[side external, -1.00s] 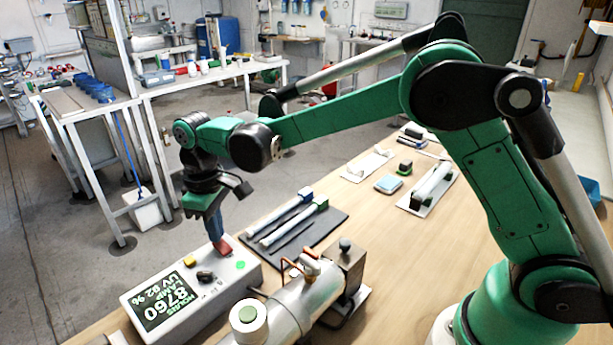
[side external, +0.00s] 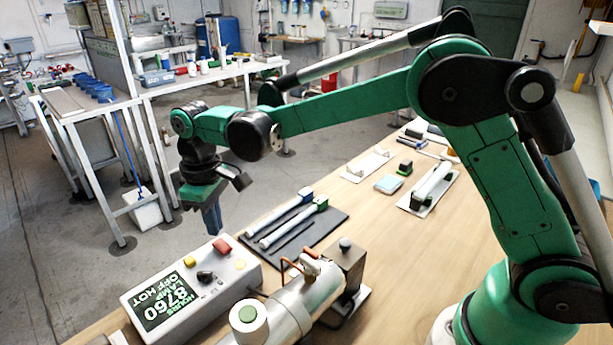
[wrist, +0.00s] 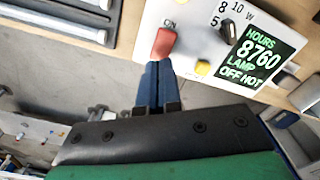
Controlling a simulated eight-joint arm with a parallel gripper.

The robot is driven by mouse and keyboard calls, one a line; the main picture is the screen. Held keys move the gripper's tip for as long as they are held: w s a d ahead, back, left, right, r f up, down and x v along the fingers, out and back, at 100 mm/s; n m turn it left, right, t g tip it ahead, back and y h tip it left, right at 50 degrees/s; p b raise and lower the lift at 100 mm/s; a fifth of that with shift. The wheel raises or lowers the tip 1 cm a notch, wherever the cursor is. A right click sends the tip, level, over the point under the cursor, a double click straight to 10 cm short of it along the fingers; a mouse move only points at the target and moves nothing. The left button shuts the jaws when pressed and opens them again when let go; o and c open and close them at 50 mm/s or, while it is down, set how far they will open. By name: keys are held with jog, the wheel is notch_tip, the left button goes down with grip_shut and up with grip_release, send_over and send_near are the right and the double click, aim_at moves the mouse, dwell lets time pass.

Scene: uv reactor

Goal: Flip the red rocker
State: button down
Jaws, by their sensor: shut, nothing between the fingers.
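The red rocker (side external: 222,246) sits on the far edge of the white control box (side external: 185,322). The wrist view shows the rocker (wrist: 164,43) next to the label "ON". The box's display (side external: 168,297) reads "HOURS 8760 LAMP OFF HOT"; it also shows in the wrist view (wrist: 253,60). My gripper (side external: 214,230) is shut and empty, its blue fingers just off the box's far side. In the wrist view its fingertips (wrist: 158,66) are together just below the rocker; I cannot tell whether they touch it.
A metal cylinder (side external: 290,305) with copper pipes stands close in front. A dark mat (side external: 322,233) with two tubes lies right of the box.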

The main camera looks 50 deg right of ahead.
jog(key=shift+r, duration=2.35)
jog(key=s+d+m+t, duration=0.6)
jog(key=s+d, duration=0.5)
jog(key=s, duration=0.3)
jog(key=shift+d+r+t, duration=0.4)
jog(key=shift+t, duration=0.2)
notch_tip(320, 180, up, 6)
jog(key=n+g, duration=0.7)
jog(key=n, duration=1.1)
send_over(219, 242)
jog(key=s, duration=0.2)
jog(key=shift+w+a+r, duration=0.1)
jog(key=shift+w+r, duration=0.1)
